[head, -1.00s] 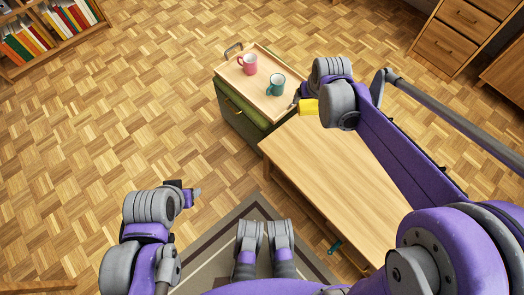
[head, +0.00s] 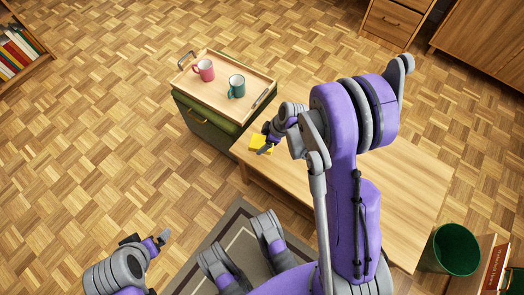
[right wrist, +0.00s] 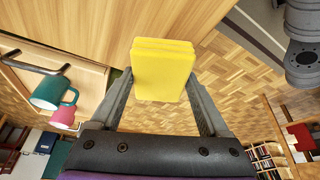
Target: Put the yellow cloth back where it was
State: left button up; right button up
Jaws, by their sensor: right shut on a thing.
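The yellow cloth (head: 260,143) is a small folded block at the far left end of the wooden table (head: 395,190). My right gripper (head: 266,142) is shut on it. In the right wrist view the cloth (right wrist: 163,70) sits between the two fingers (right wrist: 160,95), with wood grain behind it. Whether it touches the tabletop or hangs just above it I cannot tell. My left gripper (head: 160,241) is low at the left, over the floor and away from the table. Its jaw opening is not clear.
A wooden tray (head: 212,97) on a green cabinet (head: 205,125) adjoins the table's far left end. A green bin (head: 452,250) stands at the lower right. The visible tabletop is clear.

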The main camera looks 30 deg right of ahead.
notch_tip(320, 180, down, 7)
jog(key=shift+r+b, duration=0.15)
jog(key=shift+b, duration=0.8)
